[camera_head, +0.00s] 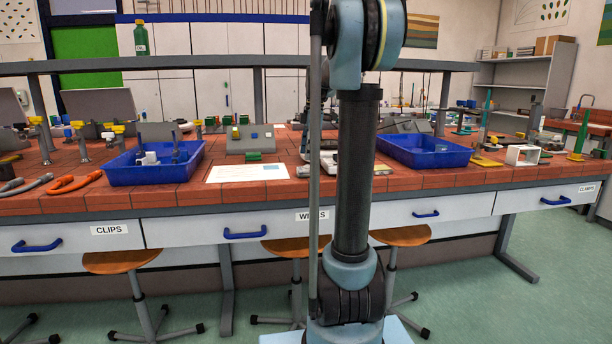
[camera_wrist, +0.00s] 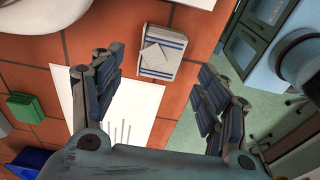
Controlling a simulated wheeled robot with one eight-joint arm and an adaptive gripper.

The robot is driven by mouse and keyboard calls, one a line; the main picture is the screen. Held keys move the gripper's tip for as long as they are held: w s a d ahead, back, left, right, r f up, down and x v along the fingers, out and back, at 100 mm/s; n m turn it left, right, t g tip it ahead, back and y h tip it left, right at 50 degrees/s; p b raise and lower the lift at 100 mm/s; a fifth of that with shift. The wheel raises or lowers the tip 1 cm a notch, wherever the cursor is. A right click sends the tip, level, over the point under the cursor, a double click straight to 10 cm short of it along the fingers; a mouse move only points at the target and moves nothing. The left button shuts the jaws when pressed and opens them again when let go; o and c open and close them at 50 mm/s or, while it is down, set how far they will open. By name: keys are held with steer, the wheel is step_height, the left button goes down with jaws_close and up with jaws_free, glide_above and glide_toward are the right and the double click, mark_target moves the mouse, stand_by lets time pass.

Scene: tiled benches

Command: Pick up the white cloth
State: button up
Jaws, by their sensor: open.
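The white cloth (camera_wrist: 163,50) shows in the wrist view as a small folded rectangle with blue stripes. It lies on the red tiled bench (camera_wrist: 198,30), close to the bench edge on the picture's right. A small pale flap lies on its top. My gripper (camera_wrist: 160,66) is open and empty, with the cloth showing between and a little beyond its two dark fingertips. The gripper appears apart from the cloth; its height above the bench is hard to tell. In the head view my arm hides part of the bench, and I cannot make out the cloth there.
A white printed sheet (camera_head: 248,172) lies on the bench; it also shows beside the cloth in the wrist view (camera_wrist: 140,105). Blue trays stand left (camera_head: 150,175) and right (camera_head: 425,158). A green block (camera_wrist: 25,107) is left of the gripper. Stools (camera_head: 122,261) stand below the drawers.

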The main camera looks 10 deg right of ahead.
mark_target(307, 168)
steer(key=shift+a+f, duration=0.25)
steer(key=shift+f, duration=1.2)
steer(key=shift+a+f, duration=0.2)
steer(key=shift+f, duration=1.2)
steer(key=shift+s, duration=0.1)
steer(key=c, duration=1.1)
step_height(307, 168, up, 10)
steer(key=shift+r, duration=0.1)
steer(key=shift+o, duration=0.3)
